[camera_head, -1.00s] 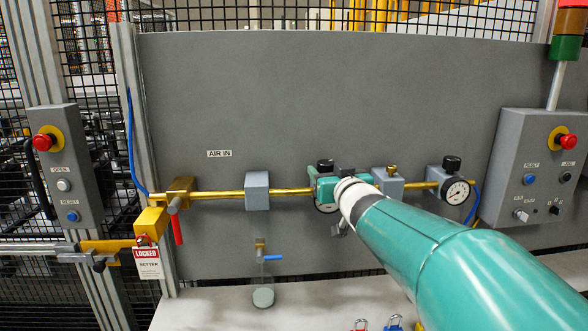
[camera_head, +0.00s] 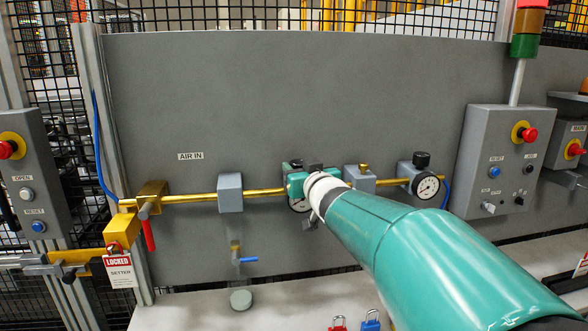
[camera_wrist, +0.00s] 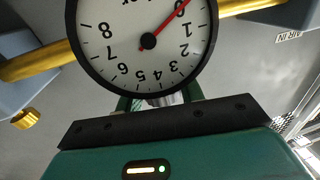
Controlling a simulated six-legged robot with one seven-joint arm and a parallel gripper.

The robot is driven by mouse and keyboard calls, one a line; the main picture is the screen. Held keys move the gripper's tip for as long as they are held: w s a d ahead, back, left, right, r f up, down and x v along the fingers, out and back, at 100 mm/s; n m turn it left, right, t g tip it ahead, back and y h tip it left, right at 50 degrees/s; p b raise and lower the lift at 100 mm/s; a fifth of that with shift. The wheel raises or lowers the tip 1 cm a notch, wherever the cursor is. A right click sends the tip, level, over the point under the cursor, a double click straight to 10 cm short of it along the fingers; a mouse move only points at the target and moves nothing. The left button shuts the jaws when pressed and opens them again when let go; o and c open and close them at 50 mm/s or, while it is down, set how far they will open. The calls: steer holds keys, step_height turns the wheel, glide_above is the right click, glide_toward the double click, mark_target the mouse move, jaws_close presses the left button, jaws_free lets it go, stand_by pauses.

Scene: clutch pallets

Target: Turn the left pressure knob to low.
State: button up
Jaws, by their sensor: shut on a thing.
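The left pressure knob (camera_head: 296,163) is black and sits on top of the left regulator on the brass pipe, mostly hidden by my gripper. My gripper (camera_head: 297,172) is at this knob and shut on it; the fingertips are partly hidden. The left gauge (camera_head: 299,205) shows as a sliver below my gripper in the head view. In the wrist view the white gauge dial (camera_wrist: 145,42) appears upside down, with its red needle close to 0. The body of my gripper fills the bottom there, and the knob itself cannot be made out.
A second regulator with a black knob (camera_head: 421,160) and a gauge (camera_head: 428,187) stands to the right. A grey block (camera_head: 359,180) with a brass fitting sits between them. A red-handled valve (camera_head: 149,233) is at the left.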

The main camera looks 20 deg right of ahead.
steer(key=shift+n+y, duration=0.6)
steer(key=shift+y, duration=0.3)
steer(key=n+y, duration=0.2)
steer(key=y, duration=0.1)
steer(key=n+g+y, duration=0.1)
steer(key=n+y, duration=0.1)
steer(key=y, duration=0.1)
steer(key=shift+d+g, duration=0.1)
steer(key=shift+g, duration=0.2)
steer(key=n+g+y, duration=0.2)
steer(key=y, duration=0.1)
steer(key=shift+f+n+y, duration=0.1)
steer(key=shift+n+y, duration=0.2)
steer(key=shift+n+g+y, duration=1.4)
steer(key=shift+g+y, duration=0.1)
steer(key=shift+y, duration=0.1)
steer(key=o, duration=1)
steer(key=shift+c, duration=0.2)
steer(key=v, duration=1.3)
steer(key=shift+d, duration=0.35)
